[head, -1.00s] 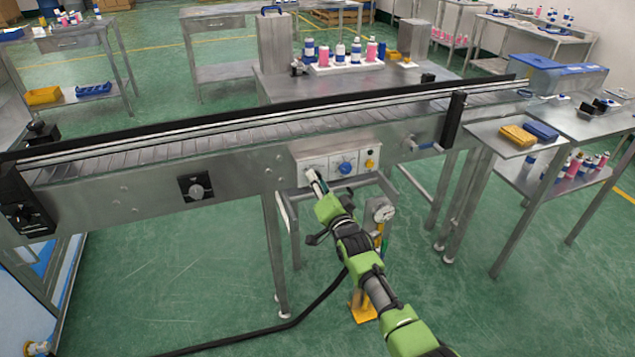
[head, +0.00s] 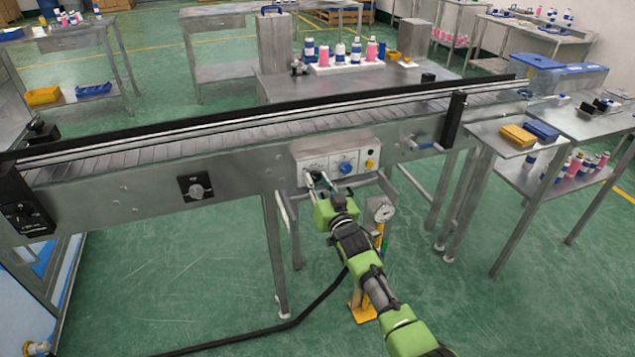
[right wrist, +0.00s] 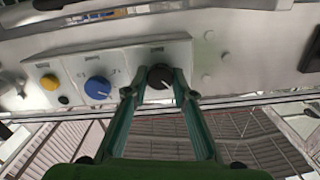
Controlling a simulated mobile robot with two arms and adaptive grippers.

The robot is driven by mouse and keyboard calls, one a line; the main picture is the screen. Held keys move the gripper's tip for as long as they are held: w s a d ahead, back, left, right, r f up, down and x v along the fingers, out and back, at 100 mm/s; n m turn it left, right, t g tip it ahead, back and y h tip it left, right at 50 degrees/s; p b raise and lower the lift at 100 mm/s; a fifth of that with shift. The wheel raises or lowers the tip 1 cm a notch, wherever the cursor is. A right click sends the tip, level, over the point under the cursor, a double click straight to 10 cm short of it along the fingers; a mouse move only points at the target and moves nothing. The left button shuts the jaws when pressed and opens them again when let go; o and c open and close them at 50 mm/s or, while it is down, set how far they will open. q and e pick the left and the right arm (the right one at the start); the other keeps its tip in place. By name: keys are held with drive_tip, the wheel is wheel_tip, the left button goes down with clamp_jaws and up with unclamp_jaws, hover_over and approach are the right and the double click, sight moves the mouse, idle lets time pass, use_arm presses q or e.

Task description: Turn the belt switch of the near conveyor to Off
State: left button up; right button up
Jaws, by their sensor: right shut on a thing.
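The near conveyor (head: 130,190) runs across the head view, with a pale control panel (head: 318,151) on its front side. The panel carries a black knob (right wrist: 160,76), a blue knob (head: 346,168) and a yellow button (head: 370,163). The blue knob (right wrist: 97,88) and the yellow button (right wrist: 48,82) also show in the right wrist view. My right gripper (head: 318,177) is at the panel's left end. In the right wrist view its two fingers (right wrist: 160,88) are shut on the black knob, one on each side. The knob's marks are unreadable. My left gripper is out of view.
A separate knob on a black plate (head: 195,187) sits left on the conveyor's side. A side table (head: 510,148) with yellow and blue trays is at the right. The floor before the conveyor is mostly clear.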

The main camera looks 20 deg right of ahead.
drive_tip(key=shift+n, duration=0.9)
drive_tip(key=o, duration=1.1)
drive_tip(key=s, duration=1.2)
drive_tip(key=shift+d, duration=0.2)
